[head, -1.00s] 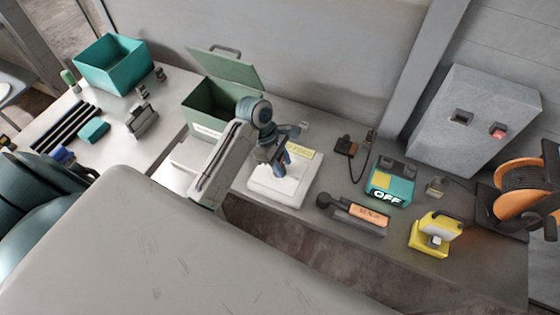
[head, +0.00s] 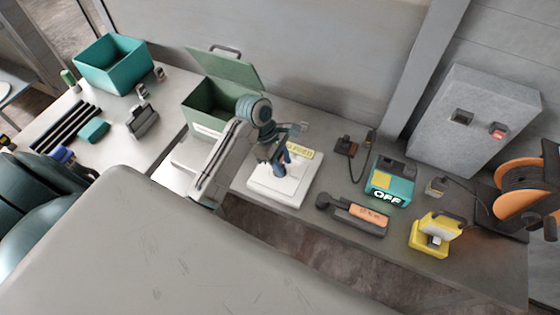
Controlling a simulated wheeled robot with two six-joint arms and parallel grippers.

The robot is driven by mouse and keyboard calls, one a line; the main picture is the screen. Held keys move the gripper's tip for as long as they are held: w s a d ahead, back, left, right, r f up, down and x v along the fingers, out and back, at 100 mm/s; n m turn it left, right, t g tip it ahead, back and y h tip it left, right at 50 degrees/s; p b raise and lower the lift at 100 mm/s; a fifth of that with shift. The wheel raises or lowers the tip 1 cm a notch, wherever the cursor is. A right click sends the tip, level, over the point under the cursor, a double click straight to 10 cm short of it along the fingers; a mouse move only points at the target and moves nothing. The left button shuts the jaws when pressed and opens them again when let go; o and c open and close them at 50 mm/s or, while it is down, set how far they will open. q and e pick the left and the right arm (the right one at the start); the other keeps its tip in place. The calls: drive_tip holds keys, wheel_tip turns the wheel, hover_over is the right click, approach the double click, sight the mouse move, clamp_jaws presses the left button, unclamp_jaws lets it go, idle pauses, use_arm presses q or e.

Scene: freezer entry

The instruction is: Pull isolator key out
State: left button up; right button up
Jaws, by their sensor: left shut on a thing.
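My left gripper (head: 284,157) is over the white square tray (head: 290,188) on the bench. It is shut on a yellow tag (head: 300,150) with dark, partly hidden lettering. The fingers and wrist hide much of the held part. I cannot clearly make out an isolator key. A teal box (head: 390,184) marked OFF, with a yellow patch on top, stands to the right, apart from the gripper. My right gripper is not in view.
Right of the tray lie a black handheld tool (head: 357,216) with an orange label, a yellow device (head: 434,236) and an orange cable reel (head: 524,190). A grey cabinet (head: 475,125) stands behind. An open green box (head: 215,105) is left of the gripper.

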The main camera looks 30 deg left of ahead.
use_arm(q)
drive_tip(key=shift+r, duration=0.45)
idle(0.5)
